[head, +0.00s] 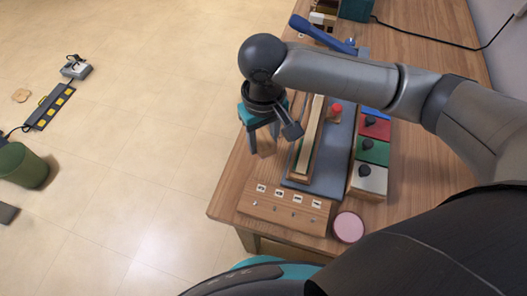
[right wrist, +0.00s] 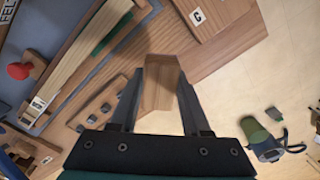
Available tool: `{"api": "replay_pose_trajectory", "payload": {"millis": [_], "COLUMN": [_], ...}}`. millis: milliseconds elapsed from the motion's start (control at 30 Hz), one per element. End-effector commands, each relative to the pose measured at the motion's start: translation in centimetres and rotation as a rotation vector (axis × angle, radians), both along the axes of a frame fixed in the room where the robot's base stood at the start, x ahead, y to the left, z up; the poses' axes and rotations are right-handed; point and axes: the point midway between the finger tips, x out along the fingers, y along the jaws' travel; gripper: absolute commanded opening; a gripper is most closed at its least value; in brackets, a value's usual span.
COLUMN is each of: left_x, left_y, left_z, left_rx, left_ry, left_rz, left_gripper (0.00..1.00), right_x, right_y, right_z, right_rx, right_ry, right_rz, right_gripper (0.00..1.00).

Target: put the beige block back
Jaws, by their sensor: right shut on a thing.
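My right gripper (head: 264,143) reaches down over the left edge of the wooden table, beside the slotted wooden strip. In the right wrist view, its two fingers (right wrist: 163,68) are closed on a plain beige wooden block (right wrist: 160,96), which sits between the fingertips. In the head view only a small part of the block (head: 266,149) shows between the fingers. Whether the block touches the table is hard to tell. My left gripper is not in view.
A long wooden strip (head: 303,158) with a green band lies on a blue-grey board (head: 330,180). Right of it are boxes with dark knobs (head: 371,180). A labelled wooden panel (head: 284,209) and a pink disc (head: 348,227) are at the near edge.

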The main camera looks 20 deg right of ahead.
Motion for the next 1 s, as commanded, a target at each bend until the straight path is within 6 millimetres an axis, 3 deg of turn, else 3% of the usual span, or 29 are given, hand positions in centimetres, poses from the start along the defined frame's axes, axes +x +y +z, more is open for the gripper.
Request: {"api": "replay_pose_trajectory", "payload": {"millis": [100,233,700,733,1000], "left_x": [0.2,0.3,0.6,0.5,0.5], "left_y": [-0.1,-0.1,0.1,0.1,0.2], "left_z": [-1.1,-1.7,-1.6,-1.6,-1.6], "left_rx": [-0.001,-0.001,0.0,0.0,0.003], "left_ry": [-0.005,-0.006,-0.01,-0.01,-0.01], "left_rz": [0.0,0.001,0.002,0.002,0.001], "left_gripper": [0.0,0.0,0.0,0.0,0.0], "right_x": [-0.2,-0.1,-0.1,-0.1,-0.1], "right_y": [-0.1,0.0,0.0,0.0,0.0], "right_z": [-2.6,-4.5,-5.3,-5.3,-5.3], "right_rx": [-0.002,-0.001,0.0,0.0,0.0], "right_ry": [0.005,0.002,0.002,0.001,0.001], "right_rz": [0.0,-0.001,0.0,0.0,0.0], "right_gripper": [0.0,0.0,0.0,0.49,0.77]}}
